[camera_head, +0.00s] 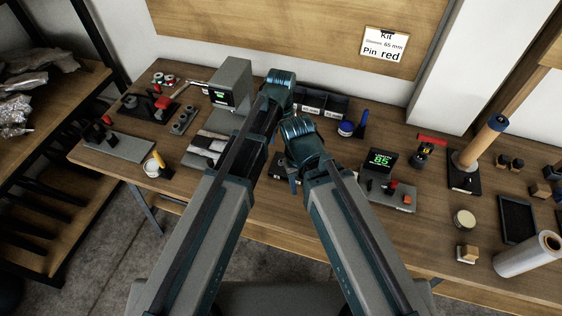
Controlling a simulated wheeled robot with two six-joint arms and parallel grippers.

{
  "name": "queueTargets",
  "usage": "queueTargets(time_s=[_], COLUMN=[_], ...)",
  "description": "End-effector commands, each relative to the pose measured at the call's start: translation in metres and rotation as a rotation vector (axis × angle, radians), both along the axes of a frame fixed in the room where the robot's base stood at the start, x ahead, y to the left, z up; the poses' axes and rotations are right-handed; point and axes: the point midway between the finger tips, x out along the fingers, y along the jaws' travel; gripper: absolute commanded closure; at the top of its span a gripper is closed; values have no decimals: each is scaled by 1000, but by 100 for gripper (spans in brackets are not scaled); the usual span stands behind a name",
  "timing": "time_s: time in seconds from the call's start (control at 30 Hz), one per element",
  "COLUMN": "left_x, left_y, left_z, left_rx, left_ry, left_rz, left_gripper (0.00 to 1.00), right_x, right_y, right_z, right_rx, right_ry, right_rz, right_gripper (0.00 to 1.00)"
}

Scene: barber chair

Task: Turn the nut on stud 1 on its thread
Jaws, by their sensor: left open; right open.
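I cannot make out stud 1 or its nut for certain; they are too small or hidden behind my arms. A grey plate (400,195) with small red and black parts lies right of my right arm, in front of a display (380,160) reading 85. Another grey plate (122,146) with red and black parts is at the left end of the table. My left gripper (268,112) is over the table's middle, mostly hidden by its arm. My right gripper (293,178) is lower, its fingers largely hidden too. No held thing shows at either.
A shelf (60,185) stands at left.

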Motion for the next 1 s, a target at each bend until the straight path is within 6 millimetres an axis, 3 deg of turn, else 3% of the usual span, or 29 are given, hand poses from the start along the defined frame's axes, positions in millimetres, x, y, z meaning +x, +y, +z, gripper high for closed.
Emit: queueTargets(time_s=[0.03,0.6,1.0], left_x=[0,0,0], left_y=[0,0,0], left_z=[-15,-94,-103], left_rx=[0,0,0], left_ry=[0,0,0], left_rz=[0,-1,-1], left_gripper=[46,46,46], right_x=[0,0,0], right_y=[0,0,0], right_z=[-15,-94,-103], right_rx=[0,0,0], right_ry=[0,0,0], right_rz=[0,0,0], right_gripper=[50,50,50])
